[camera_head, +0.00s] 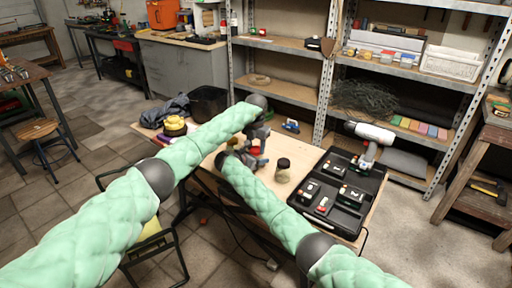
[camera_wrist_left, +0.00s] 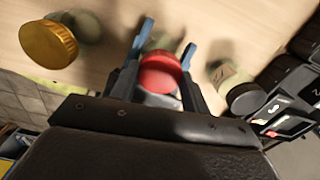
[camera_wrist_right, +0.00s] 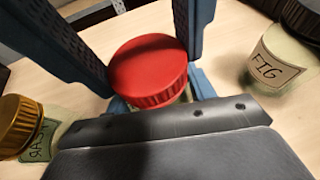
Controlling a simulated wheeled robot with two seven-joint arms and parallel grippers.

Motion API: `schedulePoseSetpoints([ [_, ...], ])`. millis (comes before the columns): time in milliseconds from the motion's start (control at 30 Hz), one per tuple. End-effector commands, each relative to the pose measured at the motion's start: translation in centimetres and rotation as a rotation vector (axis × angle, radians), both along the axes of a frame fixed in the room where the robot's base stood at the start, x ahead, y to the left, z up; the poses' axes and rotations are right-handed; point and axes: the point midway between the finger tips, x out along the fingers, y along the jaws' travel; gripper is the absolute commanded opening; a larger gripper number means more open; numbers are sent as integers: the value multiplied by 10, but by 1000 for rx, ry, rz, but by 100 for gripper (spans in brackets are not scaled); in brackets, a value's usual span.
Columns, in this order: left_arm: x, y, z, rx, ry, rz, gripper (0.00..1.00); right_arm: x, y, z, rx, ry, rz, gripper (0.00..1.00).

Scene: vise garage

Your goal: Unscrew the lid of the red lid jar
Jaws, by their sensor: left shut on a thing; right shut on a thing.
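The red lid jar (camera_head: 255,150) is on the wooden table (camera_head: 201,158), between my two grippers and partly hidden by them. Its round red lid shows from above in the left wrist view (camera_wrist_left: 160,73) and in the right wrist view (camera_wrist_right: 148,68). The lid is on the jar. My left gripper (camera_wrist_left: 164,70) has fingers on both sides of the jar and is shut on it. My right gripper (camera_wrist_right: 155,85) is also shut on it, close by the lid. The jar body is mostly hidden, so I cannot tell exactly how the fingers divide between lid and body.
A dark-lidded jar labelled FIG (camera_wrist_right: 276,64) stands to one side. A gold-lidded jar (camera_wrist_left: 48,44) stands on the other side. An open black tool case (camera_head: 338,195) lies on the table's right. A black bin (camera_head: 208,103) and a cloth stand at the back left.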

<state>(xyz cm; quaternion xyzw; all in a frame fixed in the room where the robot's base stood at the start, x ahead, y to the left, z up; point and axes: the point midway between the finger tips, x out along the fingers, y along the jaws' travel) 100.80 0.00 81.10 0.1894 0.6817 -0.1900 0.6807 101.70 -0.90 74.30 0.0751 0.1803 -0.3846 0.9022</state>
Motion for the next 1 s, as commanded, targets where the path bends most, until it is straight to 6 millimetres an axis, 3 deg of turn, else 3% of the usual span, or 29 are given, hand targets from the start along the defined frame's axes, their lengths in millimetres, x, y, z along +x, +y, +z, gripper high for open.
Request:
schedulePoseSetpoints([
  [167, 1, 1, 0, 1, -1, 108, 19, 0, 0, -1, 0, 0, -1, 0],
  [467, 1, 1, 0, 1, -1, 120, 19, -1, 0, -1, 0, 1, -1, 0],
  [500, 1, 1, 0, 1, -1, 119, 50, -1, 0, -1, 0, 1, -1, 0],
  [600, 1, 1, 0, 1, 0, 119, 68, 0, 0, -1, 0, 1, -1, 0],
  [1000, 1, 1, 7, 1, -1, 117, 68, 0, 0, -1, 0, 1, -1, 0],
])
